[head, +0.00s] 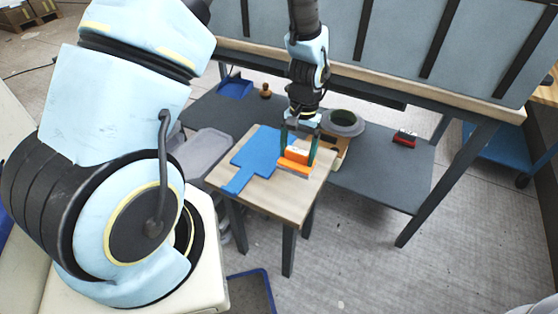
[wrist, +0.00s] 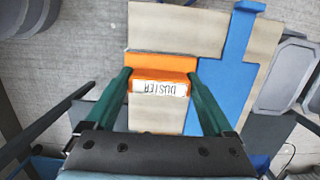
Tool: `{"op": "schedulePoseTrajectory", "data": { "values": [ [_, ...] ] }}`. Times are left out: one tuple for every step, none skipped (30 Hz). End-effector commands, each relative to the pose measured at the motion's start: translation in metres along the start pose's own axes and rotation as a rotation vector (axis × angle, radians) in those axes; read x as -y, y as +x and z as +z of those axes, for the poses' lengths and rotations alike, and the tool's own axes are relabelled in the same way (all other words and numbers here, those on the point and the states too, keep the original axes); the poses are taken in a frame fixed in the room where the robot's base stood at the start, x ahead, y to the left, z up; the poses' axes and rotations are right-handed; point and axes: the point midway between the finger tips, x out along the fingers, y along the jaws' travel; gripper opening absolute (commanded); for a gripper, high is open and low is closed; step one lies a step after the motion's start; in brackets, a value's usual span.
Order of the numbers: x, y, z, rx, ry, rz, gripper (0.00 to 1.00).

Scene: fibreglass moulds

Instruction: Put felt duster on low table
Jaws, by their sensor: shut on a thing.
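The felt duster is an orange block (head: 296,157) with a white label reading "DUSTER" in the wrist view (wrist: 160,88). My gripper (head: 298,158) is shut on it, with one green finger on each side; the gripper also shows in the wrist view (wrist: 160,76). The low table (head: 222,177) is a small square table with a pale wood top and dark legs. The duster is over the right part of its top, at or very close to the surface; I cannot tell whether it touches.
A blue paddle-shaped board (head: 257,155) lies on the low table, left of the duster. Behind stands a workbench with a grey lower shelf (head: 385,180). The shelf carries a grey-green ring (head: 343,122), a red-and-black block (head: 405,138) and a blue dustpan (head: 235,88).

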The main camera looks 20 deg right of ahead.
Motion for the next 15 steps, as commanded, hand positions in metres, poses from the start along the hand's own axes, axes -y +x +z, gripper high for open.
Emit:
{"op": "schedulePoseTrajectory", "data": {
  "values": [
    [0.0, 0.008, 0.001, 0.007, 0.001, 0.0, 0.27],
    [-0.001, 0.014, 0.0, 0.007, 0.002, 0.0, 0.27],
    [0.0, 0.021, -0.001, 0.007, 0.002, 0.0, 0.27],
    [0.0, 0.025, -0.002, 0.006, 0.002, 0.0, 0.27],
    [0.0, 0.03, -0.003, 0.005, 0.002, 0.0, 0.27],
    [0.0, 0.035, -0.004, 0.005, 0.002, 0.0, 0.27],
    [0.0, 0.039, -0.004, 0.005, 0.002, -0.001, 0.27],
    [0.0, 0.042, -0.005, 0.004, 0.002, -0.001, 0.27],
    [0.0, 0.045, -0.006, 0.003, 0.002, 0.0, 0.27],
    [0.0, 0.046, -0.006, 0.002, 0.002, 0.0, 0.27],
    [0.0, 0.048, -0.007, 0.002, 0.002, 0.0, 0.27],
    [0.0, 0.052, -0.007, 0.003, 0.001, 0.0, 0.27],
    [0.0, 0.055, -0.007, 0.004, 0.001, -0.001, 0.27],
    [0.0, 0.059, -0.008, 0.004, 0.001, -0.001, 0.27],
    [0.0, 0.065, -0.008, 0.004, 0.001, -0.001, 0.27]
  ]
}}
